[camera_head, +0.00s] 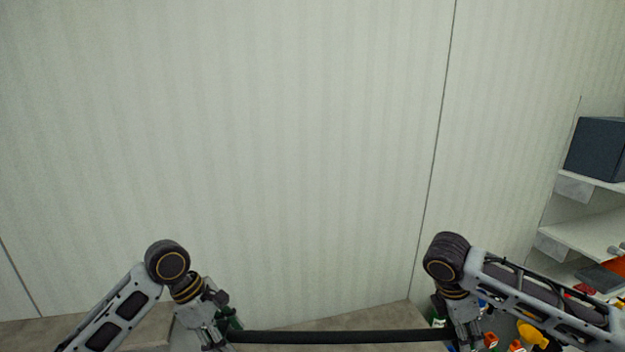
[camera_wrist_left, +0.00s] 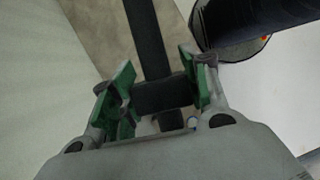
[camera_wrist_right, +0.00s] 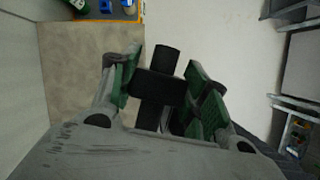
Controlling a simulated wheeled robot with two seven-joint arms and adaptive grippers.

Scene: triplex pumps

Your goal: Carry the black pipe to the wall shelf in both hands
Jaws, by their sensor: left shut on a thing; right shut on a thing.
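The black pipe (camera_head: 335,336) runs level across the bottom of the head view, between my two grippers. My left gripper (camera_head: 224,320) is shut on it near its left part; in the left wrist view the pipe (camera_wrist_left: 148,40) passes between the green fingers, with a wider black piece there. My right gripper (camera_head: 462,328) is shut on it near its right end; in the right wrist view the pipe's short end (camera_wrist_right: 163,58) sticks out past the green fingers. The white wall shelf (camera_head: 587,234) stands at the right edge of the head view, apart from the pipe.
A dark blue box (camera_head: 597,148) sits on an upper shelf board. Several colored items, including a yellow one (camera_head: 532,335), show low at the right, partly behind my right arm. A pale wall (camera_head: 240,130) fills the front. Bare floor (camera_head: 360,316) shows beyond the pipe.

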